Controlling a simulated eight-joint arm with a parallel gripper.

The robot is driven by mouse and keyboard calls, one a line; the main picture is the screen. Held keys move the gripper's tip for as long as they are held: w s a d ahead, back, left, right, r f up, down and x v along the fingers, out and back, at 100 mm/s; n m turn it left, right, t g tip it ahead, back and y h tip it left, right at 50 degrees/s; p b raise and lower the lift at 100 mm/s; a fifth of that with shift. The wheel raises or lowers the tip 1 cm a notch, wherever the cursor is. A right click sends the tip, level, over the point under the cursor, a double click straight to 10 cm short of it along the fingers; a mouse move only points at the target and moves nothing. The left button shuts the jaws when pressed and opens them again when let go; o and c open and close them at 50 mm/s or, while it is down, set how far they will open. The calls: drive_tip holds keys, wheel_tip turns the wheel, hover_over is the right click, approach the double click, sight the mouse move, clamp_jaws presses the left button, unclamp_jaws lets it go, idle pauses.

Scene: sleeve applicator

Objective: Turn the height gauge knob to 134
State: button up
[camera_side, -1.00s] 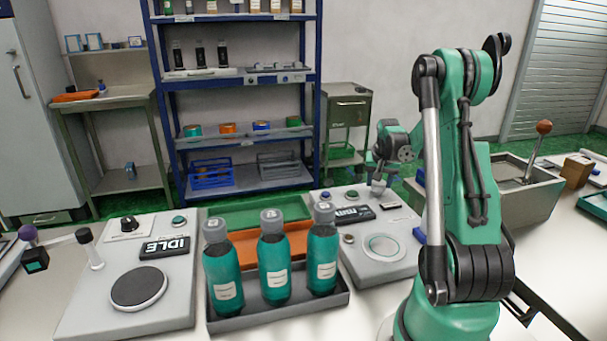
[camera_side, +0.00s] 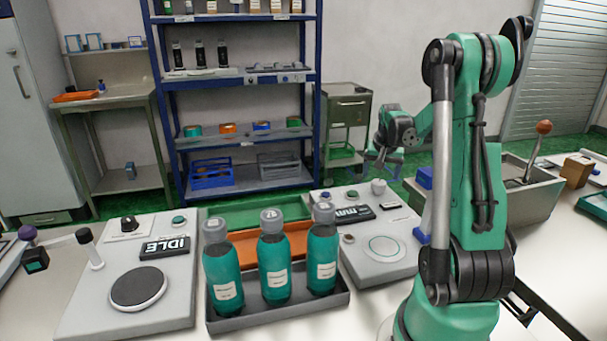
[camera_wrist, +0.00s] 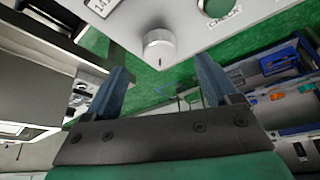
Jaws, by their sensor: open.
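The height gauge knob (camera_side: 378,187) is a small light-grey knob at the back right of a pale grey panel (camera_side: 350,268). It shows large in the wrist view (camera_wrist: 160,48), with a dark mark on its side. A display (camera_wrist: 102,5) beside it is cut off by the frame edge; only its first characters, seemingly "14", show. My gripper (camera_side: 382,162) is above and behind the knob in the side view. In the wrist view my gripper (camera_wrist: 160,72) has its two blue fingers wide apart, with the knob beyond the gap and nothing between the fingertips.
A green CHECK button (camera_wrist: 217,7) is beside the knob. A sink (camera_side: 510,205) with a lever is at the right.

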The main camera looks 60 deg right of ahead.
sight(379, 182)
drive_tip(key=shift+v, duration=1)
drive_tip(key=shift+w+d+g+y, duration=0.3)
drive_tip(key=shift+d+g+y, duration=0.1)
drive_tip(key=shift+d+y, duration=0.6)
drive_tip(key=shift+d+r+g+y, duration=0.2)
drive_tip(key=shift+d+g+y, duration=0.1)
drive_tip(key=shift+y, duration=0.7)
drive_tip(key=shift+f, duration=0.1)
drive_tip(key=shift+a+f, duration=0.1)
drive_tip(key=shift+f, duration=2.55)
clamp_jaws()
